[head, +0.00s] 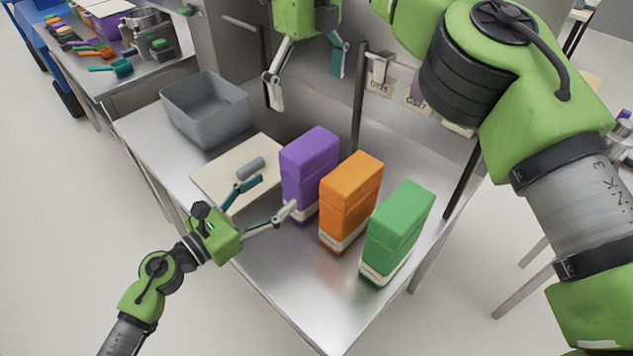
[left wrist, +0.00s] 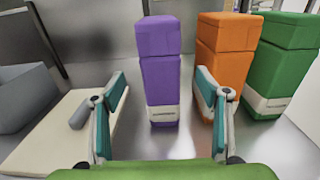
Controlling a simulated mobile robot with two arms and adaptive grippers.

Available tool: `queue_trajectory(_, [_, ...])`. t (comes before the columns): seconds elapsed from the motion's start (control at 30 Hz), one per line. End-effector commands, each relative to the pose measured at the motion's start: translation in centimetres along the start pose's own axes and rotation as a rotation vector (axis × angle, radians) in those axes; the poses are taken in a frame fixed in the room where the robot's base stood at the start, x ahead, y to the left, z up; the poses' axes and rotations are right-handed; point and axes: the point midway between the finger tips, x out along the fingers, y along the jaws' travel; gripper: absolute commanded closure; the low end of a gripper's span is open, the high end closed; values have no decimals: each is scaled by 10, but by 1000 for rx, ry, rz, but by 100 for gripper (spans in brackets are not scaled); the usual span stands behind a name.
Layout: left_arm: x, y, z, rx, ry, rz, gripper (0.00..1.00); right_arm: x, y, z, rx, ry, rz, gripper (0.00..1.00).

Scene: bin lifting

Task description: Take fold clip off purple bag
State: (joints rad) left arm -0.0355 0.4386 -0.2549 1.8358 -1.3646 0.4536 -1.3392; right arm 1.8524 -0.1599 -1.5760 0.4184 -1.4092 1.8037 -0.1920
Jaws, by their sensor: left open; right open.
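The purple bag (head: 310,160) stands upright on the metal table, with a pale label band near its bottom. In the left wrist view the purple bag (left wrist: 161,75) shows between my open fingers. I cannot make out a fold clip on it. A small grey cylinder (head: 251,168) lies on the cream board; I cannot tell what it is. My left gripper (head: 266,200) is open and low in front of the purple bag; one fingertip overlaps its lower edge in the picture, and contact is unclear. My right gripper (head: 306,84) is open and empty above the table behind the bag.
An orange bag (head: 347,200) and a green bag (head: 395,232) stand to the right of the purple one. The cream board (head: 215,180) and an empty grey bin (head: 190,125) are at left. Dark posts rise behind. The table front is clear.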

Motion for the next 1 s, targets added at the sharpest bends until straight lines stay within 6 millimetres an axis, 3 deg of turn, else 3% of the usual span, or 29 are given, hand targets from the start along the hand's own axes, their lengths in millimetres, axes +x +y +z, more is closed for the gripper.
queue_trajectory(0.53, [102, 0, 1, -2, -2, 0, 32, 0, 0, 0, 0, 0, 0, 0])
queue_trajectory(0.73, [121, 0, 0, -1, 0, 1, 32, 0, 0, 0, 0, 0, 0, 0])
queue_trajectory(1.0, [125, 0, 0, 0, 0, 0, 32, 0, 0, 0, 0, 0, 0, 0])
